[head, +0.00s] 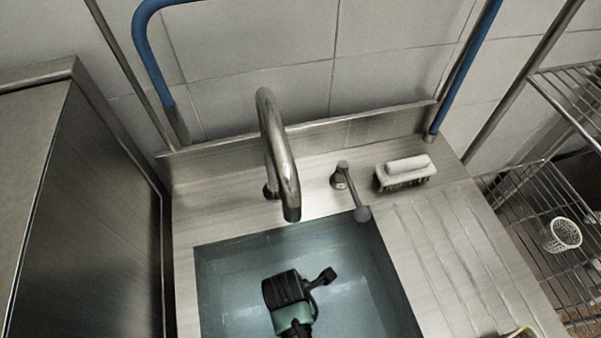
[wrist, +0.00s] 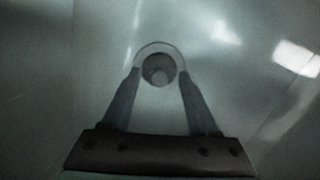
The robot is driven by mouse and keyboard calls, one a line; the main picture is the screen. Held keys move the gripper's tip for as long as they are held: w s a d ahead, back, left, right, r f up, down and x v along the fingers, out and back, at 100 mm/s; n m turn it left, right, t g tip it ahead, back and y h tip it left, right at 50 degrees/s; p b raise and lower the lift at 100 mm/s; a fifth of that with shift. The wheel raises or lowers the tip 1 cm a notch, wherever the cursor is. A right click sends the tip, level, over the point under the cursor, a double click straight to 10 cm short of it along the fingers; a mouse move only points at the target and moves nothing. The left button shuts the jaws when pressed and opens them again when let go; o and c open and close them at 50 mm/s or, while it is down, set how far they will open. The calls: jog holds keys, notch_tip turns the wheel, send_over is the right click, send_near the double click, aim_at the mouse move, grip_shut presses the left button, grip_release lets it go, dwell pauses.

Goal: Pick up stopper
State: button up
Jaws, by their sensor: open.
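My gripper (wrist: 159,76) is open, with one fingertip on each side of the stopper. I cannot tell whether the fingertips touch it. In the head view my gripper's black and green body (head: 290,298) is down inside the sink basin (head: 232,262). It hides the stopper there, and the fingertips do not show.
A curved faucet (head: 278,150) overhangs the basin's back edge. A lever handle (head: 350,190) and a white brush (head: 404,172) are on the counter at its right. A ribbed drainboard (head: 455,245) lies right. A wire rack (head: 530,215) holds a white perforated basket (head: 562,235).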

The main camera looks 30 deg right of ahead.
jog(key=shift+f, duration=0.65)
grip_shut()
